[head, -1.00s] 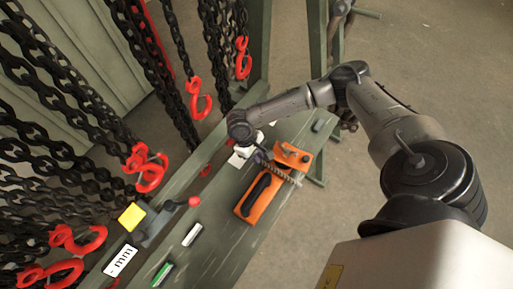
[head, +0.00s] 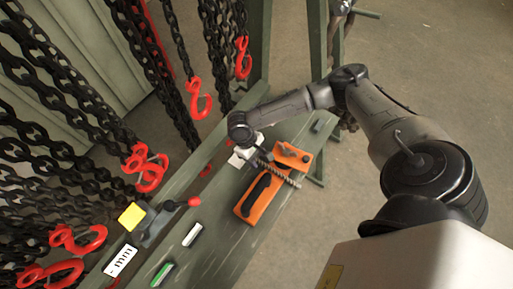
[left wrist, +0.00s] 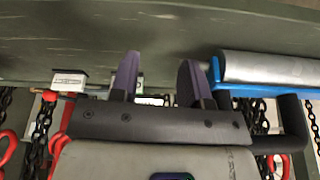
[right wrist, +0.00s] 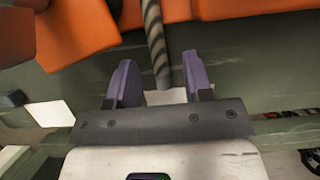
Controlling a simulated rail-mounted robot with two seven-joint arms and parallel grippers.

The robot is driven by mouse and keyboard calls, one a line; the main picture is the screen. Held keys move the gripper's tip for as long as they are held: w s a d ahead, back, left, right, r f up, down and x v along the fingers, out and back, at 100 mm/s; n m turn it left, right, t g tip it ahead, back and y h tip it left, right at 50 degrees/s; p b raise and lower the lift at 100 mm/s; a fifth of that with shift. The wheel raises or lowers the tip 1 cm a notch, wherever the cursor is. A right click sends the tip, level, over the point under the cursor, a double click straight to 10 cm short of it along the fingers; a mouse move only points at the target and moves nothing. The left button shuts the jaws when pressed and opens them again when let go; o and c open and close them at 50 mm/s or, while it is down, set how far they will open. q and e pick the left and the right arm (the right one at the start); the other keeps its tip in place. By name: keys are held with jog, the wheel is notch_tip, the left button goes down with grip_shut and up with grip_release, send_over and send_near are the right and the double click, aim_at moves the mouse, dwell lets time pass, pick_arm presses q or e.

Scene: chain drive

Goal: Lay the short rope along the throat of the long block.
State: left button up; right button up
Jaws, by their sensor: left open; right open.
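The short rope (head: 280,174), grey and twisted, lies slantwise between two orange block parts in the head view. The orange part with a long black slot (head: 246,210) is on the near side; another orange part (head: 290,153) is on the far side. I cannot tell whether they are one block, or how deep the rope sits. My right gripper (head: 259,156) is open at the rope's left end. In the right wrist view the rope (right wrist: 154,40) ends between the spread fingers (right wrist: 160,78), without visible contact. My left gripper (left wrist: 155,72) is open and empty.
On the green bench (head: 222,250) are a white-and-black piece (head: 193,234), a green piece (head: 162,273) and a red-knobbed lever (head: 194,201). Chains with red hooks (head: 148,170) hang at left. A blue holder with a grey cylinder (left wrist: 270,68) is near my left gripper.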

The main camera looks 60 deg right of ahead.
pick_arm(q)
jog(key=shift+r+p, duration=1.6)
pick_arm(e)
jog(key=v, duration=1.4)
